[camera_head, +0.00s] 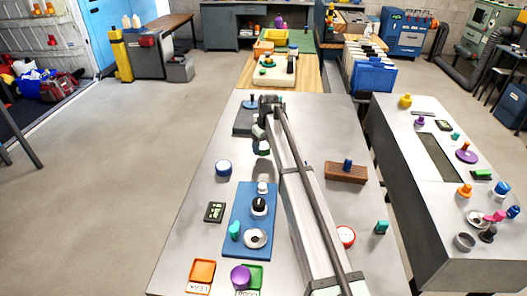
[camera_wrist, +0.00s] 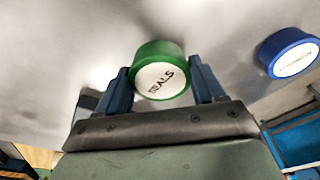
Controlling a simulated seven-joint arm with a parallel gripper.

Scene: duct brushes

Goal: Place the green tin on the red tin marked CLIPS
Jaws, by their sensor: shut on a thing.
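The green tin (camera_wrist: 160,80) has a white top with dark lettering, of which I can read "EALS". My gripper (camera_wrist: 162,72) is shut on it, one finger on each side. In the head view the green tin (camera_head: 264,148) shows at the end of my arm, over the far part of the grey table; I cannot tell its height. A red tin (camera_head: 346,237) with a white top stands on the table to the right of my arm, nearer the camera. Its lettering is too small to read, and my arm passes close to its left side.
A blue tin (camera_head: 223,167) with a white top stands left of my gripper and also shows in the wrist view (camera_wrist: 289,53). A brown block (camera_head: 346,172) lies beyond the red tin, and a teal piece (camera_head: 381,228) stands right of it. A blue board (camera_head: 240,240) holds several parts.

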